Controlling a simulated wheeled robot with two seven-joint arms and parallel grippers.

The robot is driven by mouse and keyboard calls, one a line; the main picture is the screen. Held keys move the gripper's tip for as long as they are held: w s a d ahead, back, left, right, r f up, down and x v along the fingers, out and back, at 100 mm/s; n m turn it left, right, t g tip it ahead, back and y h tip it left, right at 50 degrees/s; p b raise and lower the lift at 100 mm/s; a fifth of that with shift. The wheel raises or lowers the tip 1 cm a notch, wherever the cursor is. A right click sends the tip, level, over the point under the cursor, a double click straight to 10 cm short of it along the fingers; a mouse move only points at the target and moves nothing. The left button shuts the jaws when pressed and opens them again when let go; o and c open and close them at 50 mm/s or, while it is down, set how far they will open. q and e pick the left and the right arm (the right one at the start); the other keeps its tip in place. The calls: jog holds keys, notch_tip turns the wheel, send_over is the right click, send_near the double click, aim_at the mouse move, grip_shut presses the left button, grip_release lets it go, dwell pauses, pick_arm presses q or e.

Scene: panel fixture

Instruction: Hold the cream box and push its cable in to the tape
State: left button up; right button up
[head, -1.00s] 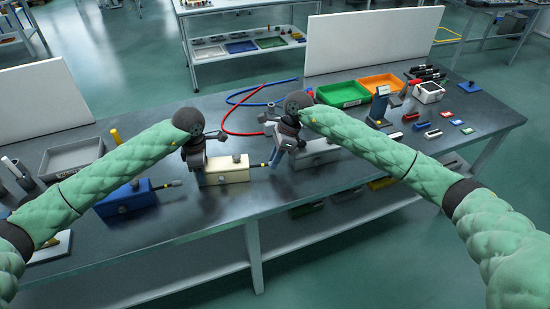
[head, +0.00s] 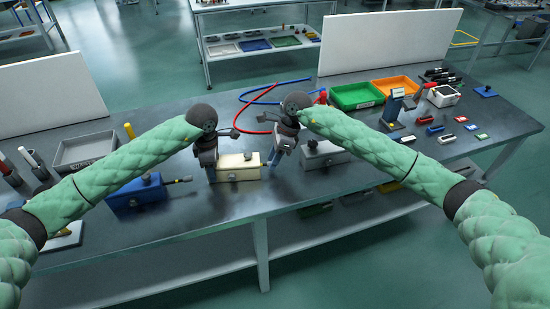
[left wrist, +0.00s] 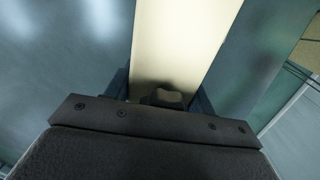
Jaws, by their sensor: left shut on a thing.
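The cream box (head: 240,170) stands on the grey bench, and a dark knob shows on it. My left gripper (head: 211,173) is shut on its left end. In the left wrist view the cream box (left wrist: 182,45) lies between the two fingers of my left gripper (left wrist: 160,96). My right gripper (head: 274,162) is close to the box's right end, pointing down. Its fingertips are small and partly hidden, so I cannot tell whether they hold the cable. The cable and its tape are not clearly visible between the box and this gripper.
A blue box (head: 138,194) with a cable stub stands left, and a grey box (head: 325,154) stands just right of my right gripper. Behind are red and blue cables (head: 262,95), a green bin (head: 357,95) and an orange bin (head: 394,85). The bench front is clear.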

jog(key=v, duration=1.2)
dwell(0.4)
pick_arm(q)
jog(key=o, duration=1.4)
notch_tip(320, 180, up, 12)
jog(key=shift+f, duration=0.1)
jog(key=shift+a+r+b, duration=0.1)
jog(key=shift+a+r, duration=0.45)
jog(key=shift+a, duration=0.3)
jog(key=shift+a+r+b, duration=0.15)
jog(key=shift+a+r, duration=0.35)
jog(key=shift+a, duration=0.35)
jog(key=shift+a+r+b, duration=0.1)
jog(key=shift+a+r, duration=0.45)
jog(key=shift+a, duration=0.3)
pick_arm(e)
jog(key=shift+f, duration=0.35)
